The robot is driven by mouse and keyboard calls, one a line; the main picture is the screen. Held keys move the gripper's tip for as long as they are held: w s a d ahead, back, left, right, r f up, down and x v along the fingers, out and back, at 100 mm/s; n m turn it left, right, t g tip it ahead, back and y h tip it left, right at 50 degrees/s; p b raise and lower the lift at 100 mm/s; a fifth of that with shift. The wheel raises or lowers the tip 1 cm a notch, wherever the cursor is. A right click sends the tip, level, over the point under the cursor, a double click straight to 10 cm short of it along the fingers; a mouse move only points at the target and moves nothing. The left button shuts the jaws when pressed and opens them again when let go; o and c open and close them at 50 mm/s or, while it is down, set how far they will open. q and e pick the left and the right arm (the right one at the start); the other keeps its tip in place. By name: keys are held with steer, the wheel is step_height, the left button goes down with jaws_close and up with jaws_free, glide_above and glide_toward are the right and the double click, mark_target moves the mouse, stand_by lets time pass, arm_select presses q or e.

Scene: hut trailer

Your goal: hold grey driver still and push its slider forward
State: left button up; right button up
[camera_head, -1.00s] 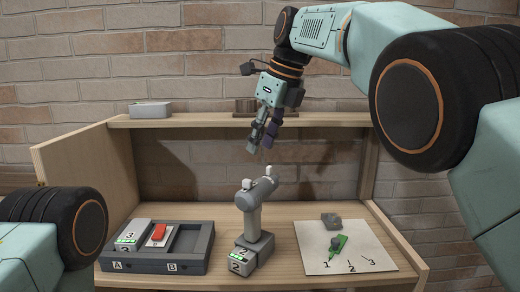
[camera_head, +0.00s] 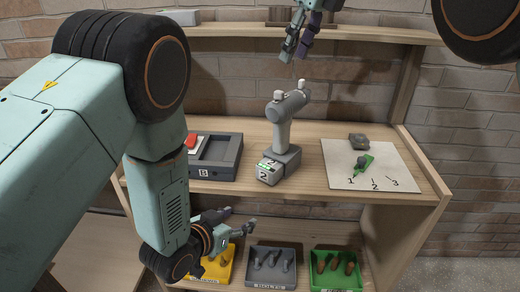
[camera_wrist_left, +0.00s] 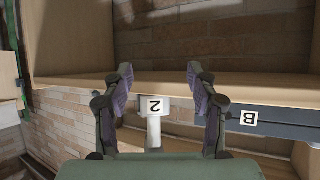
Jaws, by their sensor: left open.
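The grey driver (camera_head: 284,125) stands upright on its base with a "2" label (camera_head: 264,175) on the wooden bench. Its head has a pale knob at each end; I cannot tell which part is the slider. My left gripper (camera_head: 240,217) is open and empty, in front of and below the bench edge in the head view. In the left wrist view, which is upside down, the "2" label (camera_wrist_left: 155,106) shows between the open fingers (camera_wrist_left: 158,75), apart from them. My right gripper (camera_head: 298,50) hangs above the driver's head, fingers apart, empty, not touching it.
A dark tray (camera_head: 233,165) marked B lies left of the driver, partly hidden by my left arm. A white sheet (camera_head: 395,170) with a green item and grey block lies right. Yellow, grey and green bins (camera_head: 337,252) stand below. A shelf (camera_head: 385,35) runs behind.

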arm_select(q)
steer(key=w+d+r+h, duration=0.1)
steer(key=r, duration=0.1)
steer(key=w+d+r+m+t, duration=0.1)
steer(key=d+r, duration=0.1)
steer(key=w+d+r+h, duration=0.1)
steer(key=w+r, duration=0.1)
steer(key=shift+d+r+m+t+h, duration=0.3)
steer(key=shift+d+r+m, duration=0.05)
steer(key=shift+m, duration=0.05)
steer(key=t+h, duration=0.2)
glide_toward(277, 137)
steer(key=x, duration=1)
steer(key=shift+w+f, duration=0.1)
steer(key=shift+w, duration=0.1)
steer(key=shift+w+d, duration=0.2)
steer(key=shift+d, duration=0.1)
jaws_close()
